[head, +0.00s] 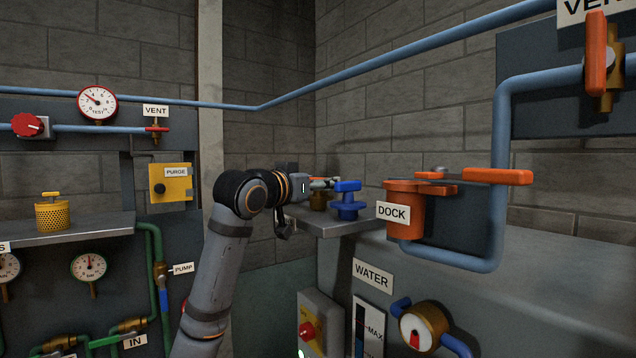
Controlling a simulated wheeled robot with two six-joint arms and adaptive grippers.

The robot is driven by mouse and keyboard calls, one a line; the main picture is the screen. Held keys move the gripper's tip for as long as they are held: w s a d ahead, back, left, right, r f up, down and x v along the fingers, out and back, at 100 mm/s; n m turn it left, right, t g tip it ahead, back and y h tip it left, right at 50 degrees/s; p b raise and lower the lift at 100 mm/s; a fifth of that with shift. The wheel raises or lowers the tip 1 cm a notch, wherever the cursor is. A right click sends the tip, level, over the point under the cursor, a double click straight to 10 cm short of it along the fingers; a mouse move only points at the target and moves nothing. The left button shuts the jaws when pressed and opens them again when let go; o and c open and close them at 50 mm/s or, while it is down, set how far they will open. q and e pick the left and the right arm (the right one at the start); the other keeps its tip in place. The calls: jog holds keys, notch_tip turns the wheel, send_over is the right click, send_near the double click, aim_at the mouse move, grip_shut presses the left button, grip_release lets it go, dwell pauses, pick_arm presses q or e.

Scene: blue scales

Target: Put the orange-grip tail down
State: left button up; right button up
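One arm of mine rises from the bottom left, and I take it as my left. Its gripper (318,184) points right above the end of a grey shelf (345,224). A small pale piece with a touch of orange shows at the gripper's tip; I cannot tell whether it is the orange-grip tail or whether the fingers are shut on it. My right gripper is not in view.
A blue-handled fitting (347,200) and a brass fitting (318,201) stand on the shelf close to the gripper. A blue pipe (497,225) bends beside the dock. The right-hand counter top (560,280) looks clear.

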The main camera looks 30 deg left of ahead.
pick_arm(q)
jog(key=o, duration=0.4)
jog(key=shift+a, duration=0.15)
jog(key=shift+r+p, duration=0.3)
jog(key=s+b, duration=0.2)
jog(key=s, duration=0.1)
jog(key=s+f+b, duration=0.1)
jog(key=s+b, duration=0.3)
jog(key=s, duration=0.5)
jog(key=shift+r, duration=0.4)
